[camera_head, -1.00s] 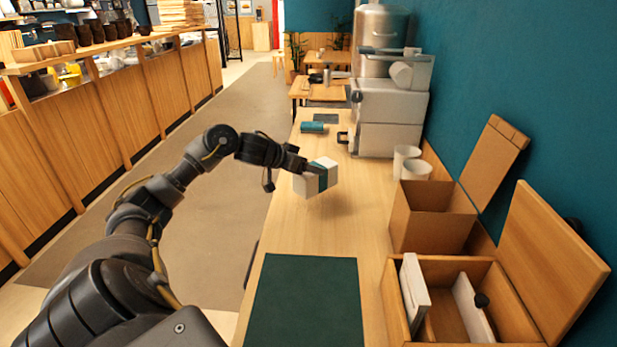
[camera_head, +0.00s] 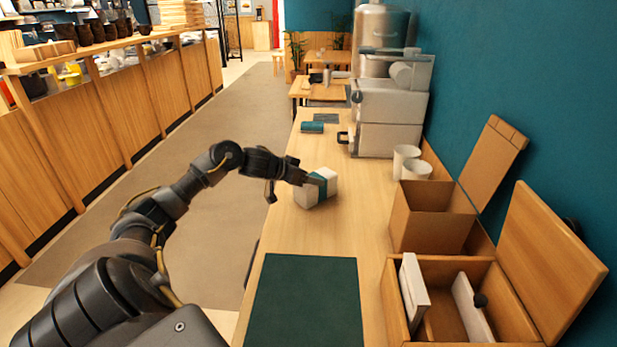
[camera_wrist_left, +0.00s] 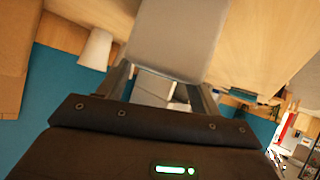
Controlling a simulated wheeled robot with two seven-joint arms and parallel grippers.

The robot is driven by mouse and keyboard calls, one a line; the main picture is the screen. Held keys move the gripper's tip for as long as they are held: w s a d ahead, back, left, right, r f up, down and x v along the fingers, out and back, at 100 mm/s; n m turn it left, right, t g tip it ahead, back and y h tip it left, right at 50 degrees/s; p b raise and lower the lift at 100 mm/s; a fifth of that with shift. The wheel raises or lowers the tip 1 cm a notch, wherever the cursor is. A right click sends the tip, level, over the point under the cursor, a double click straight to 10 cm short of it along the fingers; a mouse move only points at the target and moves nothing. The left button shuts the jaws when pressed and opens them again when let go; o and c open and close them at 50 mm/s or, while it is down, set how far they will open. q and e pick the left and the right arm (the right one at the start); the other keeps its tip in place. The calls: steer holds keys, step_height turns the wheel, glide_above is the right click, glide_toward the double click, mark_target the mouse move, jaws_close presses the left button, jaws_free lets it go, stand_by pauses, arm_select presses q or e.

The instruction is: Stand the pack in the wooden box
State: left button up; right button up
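The pack (camera_head: 331,184) is a white block with a teal band, over the middle of the long wooden counter and somewhat tilted. My left gripper (camera_head: 307,180) is shut on its near left side. In the left wrist view the pack (camera_wrist_left: 175,38) appears as a pale grey face between the two fingers of my left gripper (camera_wrist_left: 163,88). Whether its underside touches the counter is unclear. The wooden box (camera_head: 392,302) stands open at the front right, its lid leaning back. Two white slabs (camera_head: 413,290) stand inside it, with space between them. My right gripper is out of view.
An open cardboard box (camera_head: 428,229) stands just behind the wooden box. White cups (camera_head: 415,170) and a metal machine (camera_head: 385,115) are farther back along the teal wall. A dark green mat (camera_head: 305,300) lies clear on the near counter.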

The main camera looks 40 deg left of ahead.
arm_select(q)
steer(key=o, duration=0.3)
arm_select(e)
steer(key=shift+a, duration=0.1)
arm_select(q)
steer(key=shift+a+r, duration=0.1)
steer(key=shift+r, duration=0.1)
steer(key=b+v, duration=0.1)
steer(key=v, duration=1.1)
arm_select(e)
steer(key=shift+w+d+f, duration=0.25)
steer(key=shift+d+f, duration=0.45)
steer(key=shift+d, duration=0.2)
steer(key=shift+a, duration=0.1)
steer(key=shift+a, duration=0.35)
